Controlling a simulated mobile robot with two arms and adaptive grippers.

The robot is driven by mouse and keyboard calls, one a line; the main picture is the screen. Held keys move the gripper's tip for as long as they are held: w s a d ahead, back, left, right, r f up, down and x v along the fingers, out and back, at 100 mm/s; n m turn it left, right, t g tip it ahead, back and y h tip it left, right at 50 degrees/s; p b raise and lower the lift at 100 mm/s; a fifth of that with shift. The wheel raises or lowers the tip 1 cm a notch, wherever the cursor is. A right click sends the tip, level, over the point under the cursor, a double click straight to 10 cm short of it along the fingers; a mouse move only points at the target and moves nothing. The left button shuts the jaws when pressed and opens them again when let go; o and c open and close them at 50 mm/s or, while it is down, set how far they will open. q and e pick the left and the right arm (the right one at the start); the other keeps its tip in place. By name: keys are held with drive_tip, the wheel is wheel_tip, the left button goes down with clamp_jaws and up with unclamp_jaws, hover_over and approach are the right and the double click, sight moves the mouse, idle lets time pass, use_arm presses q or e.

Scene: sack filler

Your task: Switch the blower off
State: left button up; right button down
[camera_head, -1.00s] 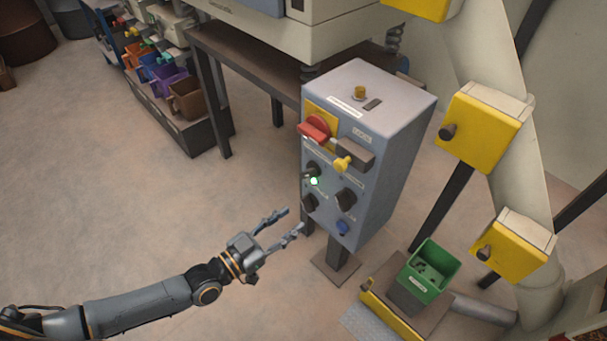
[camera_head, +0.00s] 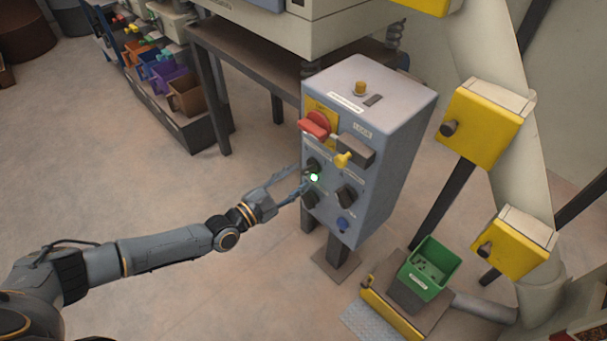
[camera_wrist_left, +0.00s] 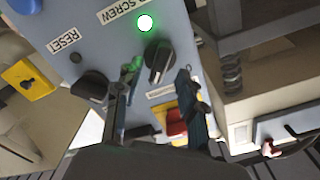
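The grey control box (camera_head: 385,165) stands upright on a post and carries several dark knobs. My left gripper (camera_head: 298,178) is open at the left side of its front face. In the left wrist view, the gripper's fingers (camera_wrist_left: 157,75) stand apart on either side of a black knob (camera_wrist_left: 158,62); I cannot tell whether they touch it. A lit green lamp (camera_wrist_left: 145,22) is just beyond that knob. Another dark knob (camera_wrist_left: 90,88) is to the left, near a "RESET" label. I cannot read a blower label. My right gripper is not in view.
A red rotary handle (camera_head: 315,125) and a small yellow part (camera_head: 343,159) stick out above the knobs. A blue button (camera_head: 343,225) is low on the face. A green bin (camera_head: 450,272) stands at the lower right. The floor left of the box is clear.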

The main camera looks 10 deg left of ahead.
sight(304, 173)
use_arm(q)
drive_tip(key=shift+x, duration=1.6)
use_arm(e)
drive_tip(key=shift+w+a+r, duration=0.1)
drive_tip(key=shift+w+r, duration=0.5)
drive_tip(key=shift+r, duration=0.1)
use_arm(q)
clamp_jaws()
